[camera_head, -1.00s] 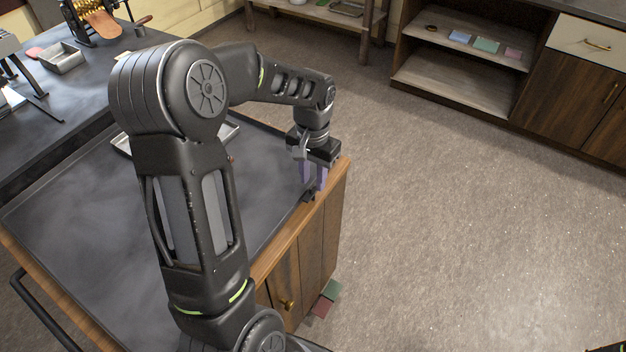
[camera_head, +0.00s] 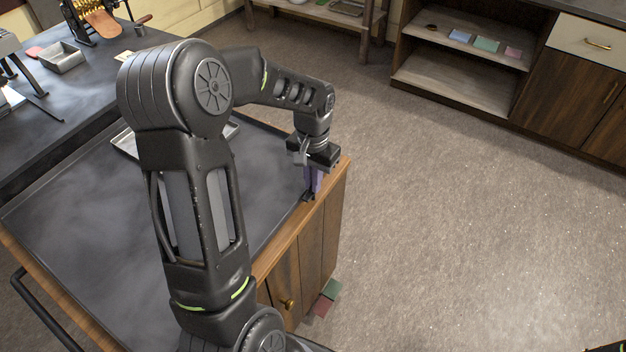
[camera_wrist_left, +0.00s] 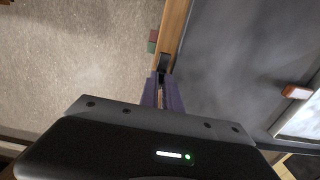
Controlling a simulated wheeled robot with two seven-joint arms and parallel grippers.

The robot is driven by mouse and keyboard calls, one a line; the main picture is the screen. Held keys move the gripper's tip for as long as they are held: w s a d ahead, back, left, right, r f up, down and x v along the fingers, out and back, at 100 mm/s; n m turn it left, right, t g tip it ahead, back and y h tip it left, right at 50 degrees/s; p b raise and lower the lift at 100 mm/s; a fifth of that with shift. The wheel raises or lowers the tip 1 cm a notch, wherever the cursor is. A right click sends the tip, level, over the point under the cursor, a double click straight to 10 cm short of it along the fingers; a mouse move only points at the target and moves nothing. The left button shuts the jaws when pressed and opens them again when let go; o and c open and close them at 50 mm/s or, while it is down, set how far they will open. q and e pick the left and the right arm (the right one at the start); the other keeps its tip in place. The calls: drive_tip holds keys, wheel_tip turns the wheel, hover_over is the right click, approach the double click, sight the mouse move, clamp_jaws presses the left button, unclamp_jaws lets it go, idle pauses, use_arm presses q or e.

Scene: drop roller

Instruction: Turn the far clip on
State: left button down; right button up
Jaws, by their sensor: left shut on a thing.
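My left gripper (camera_head: 314,182) points down at the far right corner of the dark-topped cabinet (camera_head: 100,215). Its purple fingers are shut on the far clip (camera_head: 307,197), a small black piece at the wooden edge. In the left wrist view the clip (camera_wrist_left: 164,62) sticks out beyond the fingers (camera_wrist_left: 161,92), over the line between wood and dark top. The fingers hide the gripped part, so its exact angle is unclear. My right gripper is not in view.
A metal tray (camera_head: 124,142) lies on the dark top, partly behind my left arm. A green piece (camera_head: 331,289) and a red piece (camera_head: 322,307) show low beside the cabinet. Open floor (camera_head: 450,220) lies to the right. Shelves (camera_head: 465,75) stand at the back.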

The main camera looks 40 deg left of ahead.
use_arm(q)
drive_tip(key=shift+m, duration=0.4)
drive_tip(key=m, duration=0.8)
drive_tip(key=shift+a, duration=0.1)
drive_tip(key=m, duration=0.4)
drive_tip(key=shift+p, duration=0.4)
drive_tip(key=m+p, duration=0.1)
drive_tip(key=m, duration=0.4)
drive_tip(key=shift+w, duration=0.1)
drive_tip(key=c, duration=1.6)
unclamp_jaws()
drive_tip(key=shift+o, duration=0.2)
